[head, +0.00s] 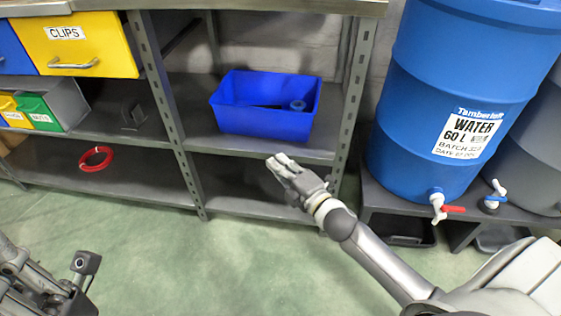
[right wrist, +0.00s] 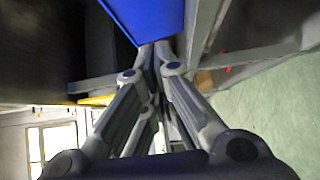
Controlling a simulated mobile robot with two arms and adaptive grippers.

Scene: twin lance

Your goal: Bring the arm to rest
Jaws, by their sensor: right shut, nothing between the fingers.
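My right arm (head: 385,262) reaches in from the lower right in the head view. Its gripper (head: 275,163) is shut and empty, in front of the shelf unit and just below the front of the blue bin (head: 265,122). In the right wrist view the fingers of the right gripper (right wrist: 153,50) meet at the tips, with the blue bin (right wrist: 150,14) beyond them. Part of my left arm (head: 35,285) shows at the lower left of the head view; its fingertips are not clearly shown.
The metal shelf (head: 240,145) holds the blue bin with a few small items in it. A red ring (head: 96,158) lies on the lower shelf. A yellow drawer (head: 85,45) is at upper left. A blue water barrel (head: 455,80) stands right. Green floor (head: 200,270) is clear in front.

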